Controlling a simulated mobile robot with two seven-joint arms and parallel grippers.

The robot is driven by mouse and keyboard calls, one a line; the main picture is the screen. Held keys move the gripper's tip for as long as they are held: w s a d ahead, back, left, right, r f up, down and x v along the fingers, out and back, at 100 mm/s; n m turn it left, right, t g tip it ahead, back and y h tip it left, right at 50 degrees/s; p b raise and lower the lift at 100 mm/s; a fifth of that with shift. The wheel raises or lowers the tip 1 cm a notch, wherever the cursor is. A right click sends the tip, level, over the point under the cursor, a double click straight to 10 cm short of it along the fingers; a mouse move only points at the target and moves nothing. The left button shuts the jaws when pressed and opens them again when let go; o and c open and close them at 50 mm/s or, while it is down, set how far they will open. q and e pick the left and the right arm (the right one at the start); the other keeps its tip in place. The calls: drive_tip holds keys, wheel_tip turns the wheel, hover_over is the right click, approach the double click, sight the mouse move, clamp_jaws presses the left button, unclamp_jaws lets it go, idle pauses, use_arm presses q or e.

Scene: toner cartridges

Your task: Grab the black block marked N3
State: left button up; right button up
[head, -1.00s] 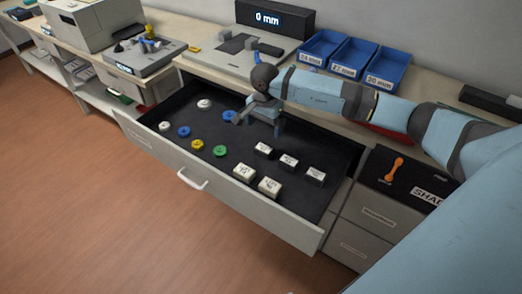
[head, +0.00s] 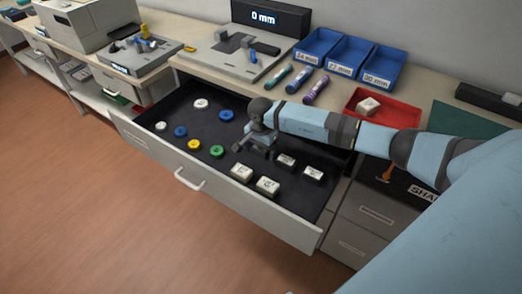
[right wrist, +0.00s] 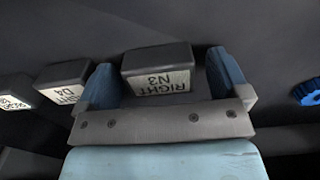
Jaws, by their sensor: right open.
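The block marked N3 (right wrist: 158,60) has a black top and a white label reading "RIGHT N3", upside down in the right wrist view. It lies between the two blue fingers of my right gripper (right wrist: 164,82), which are open with a gap on each side. In the head view, my right gripper (head: 254,150) is low over the drawer at the end of the row of small blocks and hides N3. A block marked D4 (right wrist: 66,82) lies just outside the left finger in the wrist view. My left gripper is not in view.
The open drawer (head: 140,124) also holds white blocks (head: 268,186) and several coloured round pieces (head: 217,151). Its front wall is nearest me. On the counter are a red tray (head: 398,118), blue bins (head: 352,57) and several capped tubes (head: 316,90).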

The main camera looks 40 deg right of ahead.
drive_tip(key=c, duration=1)
drive_tip(key=shift+r, duration=0.15)
